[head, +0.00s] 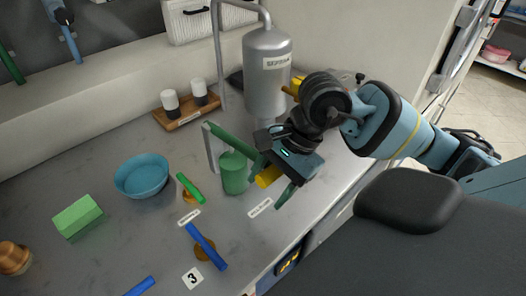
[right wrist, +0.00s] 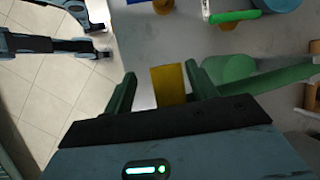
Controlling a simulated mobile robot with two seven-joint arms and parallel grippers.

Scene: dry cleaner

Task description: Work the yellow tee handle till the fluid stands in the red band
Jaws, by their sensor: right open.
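My right gripper (head: 273,180) is open, with its two green fingers on either side of a yellow piece (head: 267,178) by the counter's front edge. In the right wrist view the yellow piece (right wrist: 168,85) shows between the fingertips, with a gap at each side. A second yellow part (head: 293,87) shows at the side of the silver tank (head: 267,85), partly hidden by my arm. I cannot tell for certain which is the tee handle. No red band or fluid level can be made out. My left gripper cannot be made out in either view.
A green cylinder (head: 234,174) and a long green bar (head: 225,137) stand close left of my right gripper. A blue bowl (head: 141,177), green block (head: 77,216), blue-handled piece (head: 207,247) and wooden tray (head: 187,118) are farther left.

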